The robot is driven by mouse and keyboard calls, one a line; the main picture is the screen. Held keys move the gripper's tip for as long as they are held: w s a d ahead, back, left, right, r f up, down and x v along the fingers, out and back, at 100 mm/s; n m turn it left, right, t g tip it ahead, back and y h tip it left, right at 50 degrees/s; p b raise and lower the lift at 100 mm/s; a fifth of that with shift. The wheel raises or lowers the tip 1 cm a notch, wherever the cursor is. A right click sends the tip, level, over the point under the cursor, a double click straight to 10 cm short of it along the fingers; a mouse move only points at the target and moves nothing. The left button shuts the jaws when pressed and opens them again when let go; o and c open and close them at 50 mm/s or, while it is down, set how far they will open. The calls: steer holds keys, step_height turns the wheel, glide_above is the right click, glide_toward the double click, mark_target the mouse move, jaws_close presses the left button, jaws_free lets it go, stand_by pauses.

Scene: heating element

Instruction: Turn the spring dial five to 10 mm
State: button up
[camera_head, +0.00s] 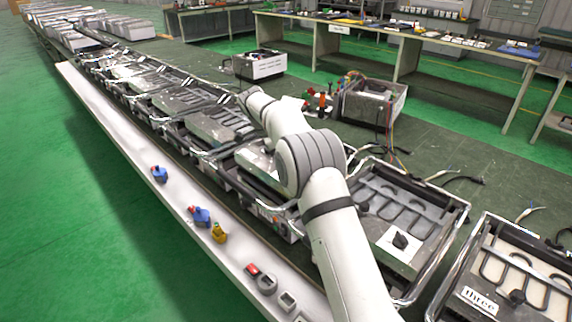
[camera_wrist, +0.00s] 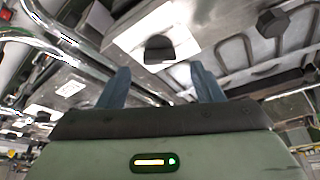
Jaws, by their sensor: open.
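In the wrist view, a dark dial (camera_wrist: 158,48) sits on a white plate (camera_wrist: 186,33) on a metal heating unit. My gripper (camera_wrist: 158,68) is open, with its two blue-grey fingers apart. The dial appears between and beyond the fingertips, and I see no contact. No number five is readable there, so I cannot tell for sure which dial it is. In the head view, my arm hides the gripper and part of the row. A black dial (camera_head: 401,240) shows on the unit right of my arm. Another dial (camera_head: 517,297) is beside a label reading "three" (camera_head: 479,300).
A row of heating units with metal rails (camera_head: 455,225) runs into the distance. A white ledge (camera_head: 120,130) along its left holds blue, yellow and red connectors. Loose cables (camera_head: 462,178) lie behind the units. Workbenches (camera_head: 410,50) stand at the back. Green floor at left is clear.

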steer(key=v, duration=0.4)
steer(key=s+d+r+n+y, duration=0.1)
steer(key=s+d+r+n, duration=0.4)
steer(key=s, duration=0.4)
steer(key=s+d+r+n+y, duration=0.1)
steer(key=s+d+r+n, duration=0.2)
steer(key=s+d+r, duration=0.35)
steer(key=s+d+f+n, duration=0.2)
steer(key=s+f, duration=0.1)
steer(key=s, duration=0.6)
steer(key=s+d+f+n+t+y, duration=0.1)
steer(key=s+d+f+n, duration=0.1)
steer(key=s, duration=0.7)
steer(key=s+d+f+n+y, duration=0.1)
steer(key=s+d+f+n, duration=0.2)
steer(key=s, duration=0.7)
steer(key=shift+d+f, duration=0.2)
steer(key=shift+f, duration=0.4)
